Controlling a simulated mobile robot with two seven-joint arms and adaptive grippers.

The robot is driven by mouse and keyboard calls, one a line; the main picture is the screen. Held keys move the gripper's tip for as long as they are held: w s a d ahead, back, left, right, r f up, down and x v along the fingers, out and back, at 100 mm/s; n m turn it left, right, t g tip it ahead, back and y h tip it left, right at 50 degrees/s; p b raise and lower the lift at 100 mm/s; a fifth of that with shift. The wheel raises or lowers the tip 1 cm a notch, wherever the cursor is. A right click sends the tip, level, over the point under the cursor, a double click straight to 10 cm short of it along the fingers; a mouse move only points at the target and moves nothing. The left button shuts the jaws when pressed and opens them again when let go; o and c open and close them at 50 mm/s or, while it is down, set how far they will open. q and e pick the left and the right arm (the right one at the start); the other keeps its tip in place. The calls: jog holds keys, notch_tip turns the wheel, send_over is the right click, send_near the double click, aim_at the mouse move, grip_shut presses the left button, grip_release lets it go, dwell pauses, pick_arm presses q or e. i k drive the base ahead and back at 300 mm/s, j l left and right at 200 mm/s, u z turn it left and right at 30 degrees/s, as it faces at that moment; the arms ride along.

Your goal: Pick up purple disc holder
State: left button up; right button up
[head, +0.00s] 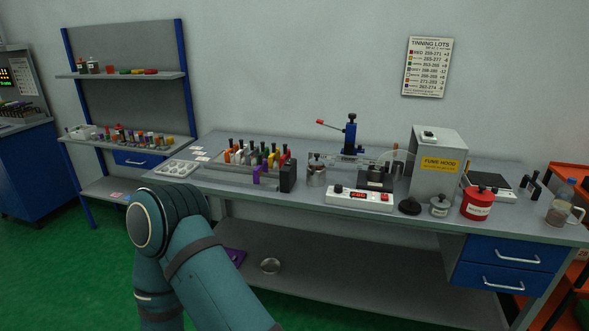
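A rack (226,172) on the grey workbench carries rows of small coloured holders with black tops. A purple holder (259,175) stands at the rack's front right, beside a black block. Its details are too small to make out. Neither of my grippers shows in the head view. A teal link of my own arm fills the lower left, in front of the bench, and hides part of the floor and lower shelf.
A metal canister (316,175), a white control box (358,199), a fume hood (436,165) and a red pot (478,203) stand on the bench. A white tray (172,169) lies at its left end. A purple item (237,256) and a metal dish (270,266) lie on the lower shelf.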

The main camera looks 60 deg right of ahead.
aim_at(261, 166)
jog(key=z, duration=2.85)
jog(key=i+j, duration=0.2)
jog(key=i+j+z, duration=0.1)
jog(key=j, duration=0.3)
jog(key=i+j, duration=0.3)
